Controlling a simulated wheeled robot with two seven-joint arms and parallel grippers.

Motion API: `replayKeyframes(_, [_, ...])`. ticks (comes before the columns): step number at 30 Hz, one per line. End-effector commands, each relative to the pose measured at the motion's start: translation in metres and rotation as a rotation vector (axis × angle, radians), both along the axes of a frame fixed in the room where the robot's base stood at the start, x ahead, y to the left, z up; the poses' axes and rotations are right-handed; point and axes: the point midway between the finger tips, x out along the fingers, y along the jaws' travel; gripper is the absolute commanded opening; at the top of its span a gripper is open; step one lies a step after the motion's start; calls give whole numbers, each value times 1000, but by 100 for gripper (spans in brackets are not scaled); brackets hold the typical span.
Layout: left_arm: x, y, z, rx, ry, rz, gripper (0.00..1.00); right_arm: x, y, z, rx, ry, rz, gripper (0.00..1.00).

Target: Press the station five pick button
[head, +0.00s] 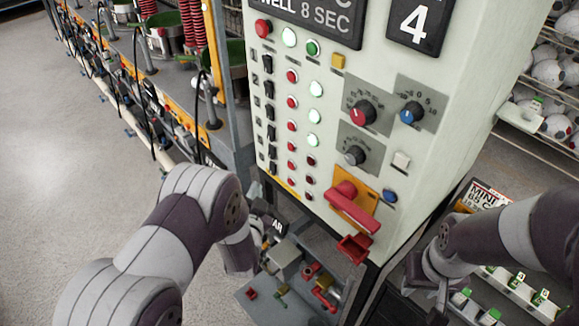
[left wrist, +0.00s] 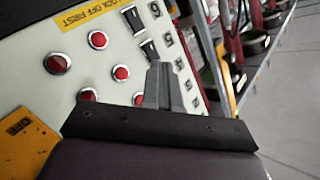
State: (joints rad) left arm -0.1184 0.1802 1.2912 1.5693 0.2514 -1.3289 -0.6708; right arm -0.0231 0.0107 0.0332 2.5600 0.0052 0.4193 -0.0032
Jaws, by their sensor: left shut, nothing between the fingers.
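The pale control panel (head: 378,160) in the head view has numbered rows, each with a black rocker switch, a small red button and a round lamp or button. The upper right-hand ones glow pale green; the lower ones are dark red. The lower red buttons (head: 291,165) show just above my left gripper (head: 257,192), whose fingertips are partly hidden by my wrist. In the left wrist view my left gripper (left wrist: 165,82) is shut and empty, pointing at the panel near a red button (left wrist: 139,98) and a black switch (left wrist: 150,48). Contact cannot be told. My right gripper (head: 437,285) is mostly unclear beside its arm.
A red lever (head: 352,208) on an orange plate, dials (head: 362,113) and a blue button (head: 390,196) occupy the panel's right side. A small mechanism (head: 315,283) sits below it. Machinery with red springs (head: 192,22) stands left. Open floor lies at far left.

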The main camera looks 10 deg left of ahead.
Motion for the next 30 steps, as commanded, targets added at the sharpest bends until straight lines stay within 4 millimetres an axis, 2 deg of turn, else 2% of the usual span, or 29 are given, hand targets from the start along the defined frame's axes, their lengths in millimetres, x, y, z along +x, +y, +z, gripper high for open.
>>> replayKeyframes(15, [54,-43,-3,-1,-1,-2,0,0,0,-24,0,0,0,35])
replayKeyframes(21, [63,-50,0,-2,0,-1,0,0,0,-27,0,0,0,35])
replayKeyframes(30, [64,-50,0,-2,0,-1,0,0,0,-27,0,0,0,35])
